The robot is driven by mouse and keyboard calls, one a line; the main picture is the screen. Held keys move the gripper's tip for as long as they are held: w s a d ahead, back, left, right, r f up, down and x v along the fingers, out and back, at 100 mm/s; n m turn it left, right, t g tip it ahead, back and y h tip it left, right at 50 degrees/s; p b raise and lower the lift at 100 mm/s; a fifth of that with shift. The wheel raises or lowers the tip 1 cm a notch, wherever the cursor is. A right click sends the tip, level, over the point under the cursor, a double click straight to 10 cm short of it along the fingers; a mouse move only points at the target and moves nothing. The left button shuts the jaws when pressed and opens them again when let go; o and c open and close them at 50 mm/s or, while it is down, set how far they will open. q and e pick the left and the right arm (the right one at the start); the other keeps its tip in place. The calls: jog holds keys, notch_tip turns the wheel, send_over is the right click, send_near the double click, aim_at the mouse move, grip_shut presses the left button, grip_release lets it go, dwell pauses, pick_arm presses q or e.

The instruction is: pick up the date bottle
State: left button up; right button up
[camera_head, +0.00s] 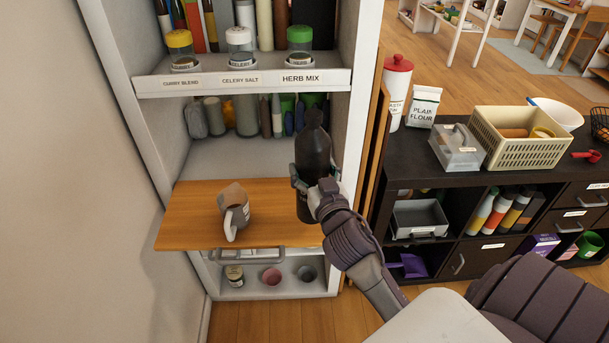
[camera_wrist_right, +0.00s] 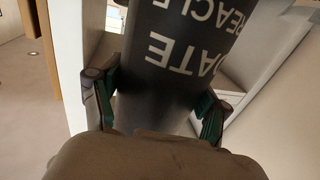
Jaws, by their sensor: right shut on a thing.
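The date bottle (camera_head: 313,150) is dark and tall, with a rounded neck and cap. It stands upright at the right side of the wooden pull-out board in the head view. In the right wrist view the bottle (camera_wrist_right: 170,60) fills the middle and shows upside-down white letters, with "DATE" readable. My right gripper (camera_head: 314,186) is around the bottle's lower half, with a green-padded finger on each side of it; the fingers also show in the right wrist view (camera_wrist_right: 158,105). I cannot tell whether the bottle's base touches the board. My left gripper is not in view.
A labelled shelf (camera_head: 215,90) with three spice jars is above. The cabinet's right side wall is close to the bottle. A dark unit (camera_head: 430,180) stands at right.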

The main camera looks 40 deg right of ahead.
aim_at(320, 173)
jog(key=s+d+r, duration=0.4)
jog(key=d+r, duration=0.2)
jog(key=d, duration=0.3)
jog(key=a+f, duration=0.1)
jog(key=a, duration=0.2)
jog(key=a+f+n+y, duration=0.1)
jog(key=a, duration=0.2)
jog(key=a+f+y, duration=0.1)
jog(key=a+f, duration=0.1)
jog(key=a, duration=0.1)
jog(key=shift+a+f+n, duration=0.1)
jog(key=shift+a+n, duration=0.2)
jog(key=shift+a, duration=0.1)
jog(key=s+a+f+n+y, duration=0.1)
jog(key=a+n+y, duration=0.1)
jog(key=a, duration=1.2)
jog(key=shift+s+a+t+y, duration=0.15)
jog(key=shift+s+t+y, duration=0.2)
jog(key=shift+y, duration=0.45)
jog(key=shift+f, duration=0.1)
